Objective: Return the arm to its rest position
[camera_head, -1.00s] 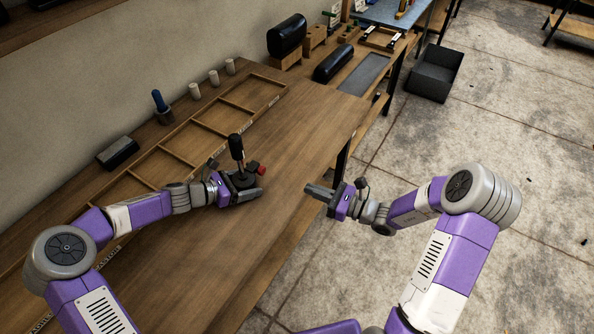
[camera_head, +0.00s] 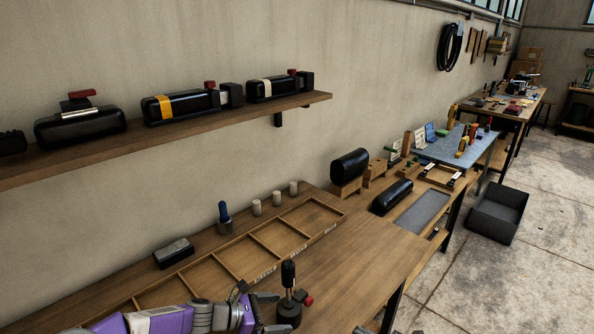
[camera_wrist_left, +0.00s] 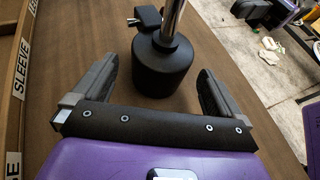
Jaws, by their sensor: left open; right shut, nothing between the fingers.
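My left gripper (camera_head: 272,313) is at the bottom of the head view, low over the bench. It is open, with a black upright tool (camera_head: 289,308) at its fingertips. The tool has a dark handle on top and a red knob at its side. In the left wrist view the two fingers (camera_wrist_left: 155,85) are spread, and the tool's round black base (camera_wrist_left: 162,68) and metal post stand upright between and beyond them, with gaps at both sides. Of my right gripper (camera_head: 362,330) only a dark sliver shows at the bottom edge.
A divided wooden tray (camera_head: 250,243) lies along the wall side of the bench. A wall shelf (camera_head: 190,126) with black canisters hangs above at left. Further back are black cylinders, a grey mat (camera_head: 421,212) and a dark floor bin (camera_head: 497,214). The bench right of the tool is clear.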

